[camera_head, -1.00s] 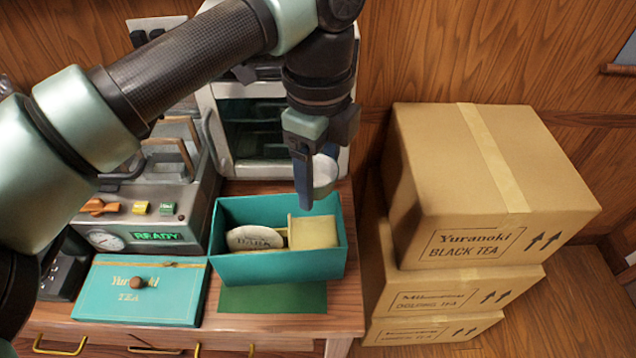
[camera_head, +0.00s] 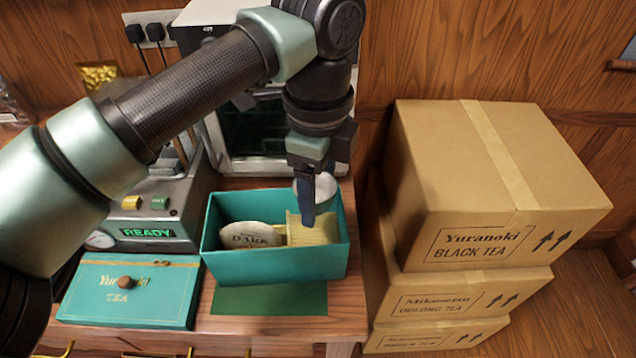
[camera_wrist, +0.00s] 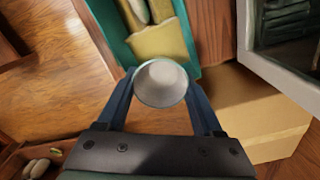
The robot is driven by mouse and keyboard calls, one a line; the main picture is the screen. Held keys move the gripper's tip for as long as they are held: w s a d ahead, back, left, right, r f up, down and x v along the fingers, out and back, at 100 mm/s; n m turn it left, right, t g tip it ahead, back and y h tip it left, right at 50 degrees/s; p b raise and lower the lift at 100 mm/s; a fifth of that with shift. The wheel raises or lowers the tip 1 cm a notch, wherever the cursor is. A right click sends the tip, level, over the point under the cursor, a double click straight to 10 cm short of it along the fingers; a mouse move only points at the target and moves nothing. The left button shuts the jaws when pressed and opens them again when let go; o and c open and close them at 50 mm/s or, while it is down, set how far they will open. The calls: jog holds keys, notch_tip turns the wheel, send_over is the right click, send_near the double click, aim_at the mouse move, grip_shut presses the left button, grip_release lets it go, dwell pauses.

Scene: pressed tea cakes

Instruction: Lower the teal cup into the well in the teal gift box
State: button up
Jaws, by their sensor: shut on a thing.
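The teal gift box (camera_head: 275,266) stands open on the wooden table. Inside it, a pale round cake marked DARK (camera_head: 250,234) is on the left and a cream-yellow insert (camera_head: 314,233) is on the right. My gripper (camera_head: 312,205) is shut on the cup (camera_head: 326,187), with a finger on either side. The cup is over the right part of the box, its lower part hidden by the near finger. In the wrist view, the cup (camera_wrist: 160,82) shows a pale, empty inside, and the box (camera_wrist: 108,30) and insert (camera_wrist: 160,40) lie beyond it. The well's opening is not clearly visible.
A teal lid (camera_head: 90,300) with a brown knob lies left of the box. A dark green mat (camera_head: 270,300) is in front. A machine reading READY (camera_head: 180,215) and a grey cabinet (camera_head: 205,20) stand behind. Stacked cartons (camera_head: 490,190) stand to the right.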

aim_at(318, 238)
jog(key=shift+f+b, duration=2.55)
jog(key=shift+f, duration=1.35)
jog(key=o, duration=1.4)
jog(key=shift+r, duration=0.1)
jog(key=shift+r+p, duration=3.35)
jog(key=shift+r, duration=1.65)
